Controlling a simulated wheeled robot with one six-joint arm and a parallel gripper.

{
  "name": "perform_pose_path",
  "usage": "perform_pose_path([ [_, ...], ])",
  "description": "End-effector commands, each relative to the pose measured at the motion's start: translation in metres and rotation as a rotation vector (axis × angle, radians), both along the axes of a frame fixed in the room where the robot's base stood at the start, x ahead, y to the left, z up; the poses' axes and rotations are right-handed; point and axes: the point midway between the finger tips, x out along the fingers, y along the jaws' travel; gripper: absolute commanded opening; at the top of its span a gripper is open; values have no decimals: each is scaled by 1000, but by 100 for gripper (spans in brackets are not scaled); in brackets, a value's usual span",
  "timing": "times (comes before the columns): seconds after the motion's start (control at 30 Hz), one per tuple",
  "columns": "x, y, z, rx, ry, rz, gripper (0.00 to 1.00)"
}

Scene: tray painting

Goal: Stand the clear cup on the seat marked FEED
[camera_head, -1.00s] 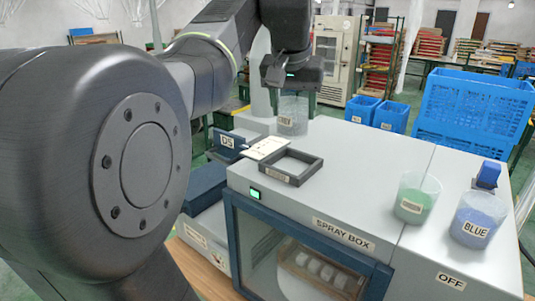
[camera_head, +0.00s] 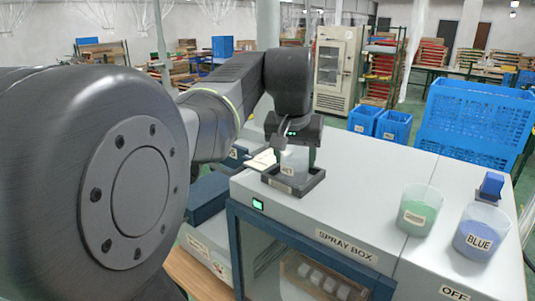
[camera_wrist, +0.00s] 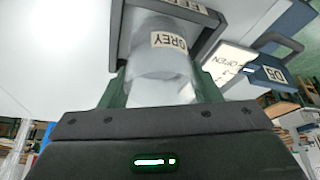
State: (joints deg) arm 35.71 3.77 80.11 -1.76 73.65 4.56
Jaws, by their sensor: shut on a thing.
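The clear cup (camera_head: 295,158), labelled GREY in the wrist view (camera_wrist: 163,62), is upright between my fingers. My gripper (camera_head: 292,150) is shut on it from above, one finger on each side. The seat is a dark square frame (camera_head: 312,185) on top of the spray box; its FEED label shows upside down at the top of the wrist view (camera_wrist: 180,6). The cup's lower part is over or inside this frame. I cannot tell whether its base touches the bottom, as the near rim and my fingers hide part of it.
A white card (camera_wrist: 228,65) reading OPEN and a blue block marked DS (camera_wrist: 270,75) are close beside the frame. A green-filled cup (camera_head: 418,210) and a BLUE cup (camera_head: 482,232) stand at the right, near a blue switch (camera_head: 491,185). The grey top between is clear.

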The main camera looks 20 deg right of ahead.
Motion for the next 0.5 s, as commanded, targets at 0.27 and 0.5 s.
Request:
perform_pose_path([
  [0.27, 0, 0, -1, 0, 0, 0, 79],
  [0.5, 0, 0, 4, 0, 0, 0, 79],
])
